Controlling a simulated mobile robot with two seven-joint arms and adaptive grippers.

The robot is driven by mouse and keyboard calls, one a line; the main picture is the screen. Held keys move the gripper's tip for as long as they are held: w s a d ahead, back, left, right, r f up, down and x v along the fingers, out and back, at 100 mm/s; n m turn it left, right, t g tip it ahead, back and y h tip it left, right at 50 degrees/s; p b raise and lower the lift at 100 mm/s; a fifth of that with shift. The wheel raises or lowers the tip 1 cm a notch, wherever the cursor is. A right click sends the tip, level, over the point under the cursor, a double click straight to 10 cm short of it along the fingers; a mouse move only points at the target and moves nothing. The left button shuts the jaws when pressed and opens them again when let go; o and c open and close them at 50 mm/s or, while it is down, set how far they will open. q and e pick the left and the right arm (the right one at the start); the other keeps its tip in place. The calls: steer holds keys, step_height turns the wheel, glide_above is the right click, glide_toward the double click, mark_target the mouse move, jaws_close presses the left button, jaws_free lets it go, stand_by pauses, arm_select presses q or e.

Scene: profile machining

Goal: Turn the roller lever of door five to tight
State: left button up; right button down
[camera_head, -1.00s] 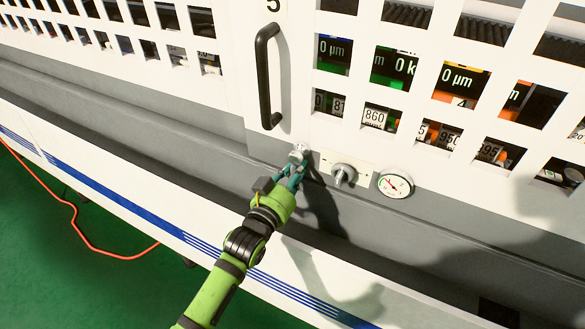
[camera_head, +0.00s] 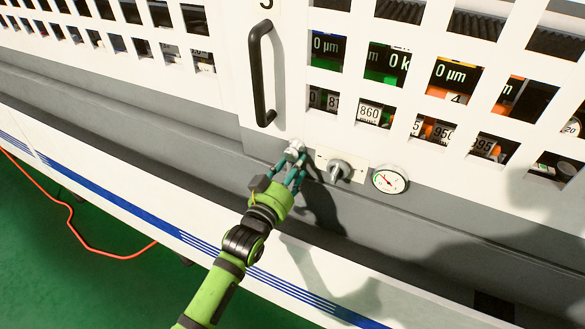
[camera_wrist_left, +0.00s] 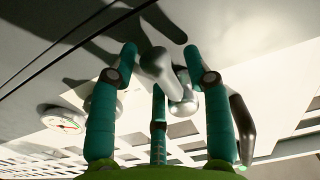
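The roller lever (camera_head: 294,150), a small silvery part, sits at the lower edge of door five, below and right of its black handle. In the left wrist view the lever (camera_wrist_left: 165,70) shows as a metal arm with a rounded end. My left gripper (camera_head: 290,170) is at the lever, with its teal fingers spread. In the left wrist view the gripper's fingers (camera_wrist_left: 158,85) stand apart on either side of the lever, with a third finger low in the middle. Whether any finger touches the lever I cannot tell. My right gripper is not in view.
The black door handle (camera_head: 261,75) stands above left of the lever. A metal rotary knob (camera_head: 339,170) on a plate and a round gauge (camera_head: 389,180) are just to the right. A grey ledge runs below. An orange cable (camera_head: 75,225) lies on the green floor.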

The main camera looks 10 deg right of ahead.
arm_select(q)
steer(key=v, duration=1.2)
stand_by(0.3)
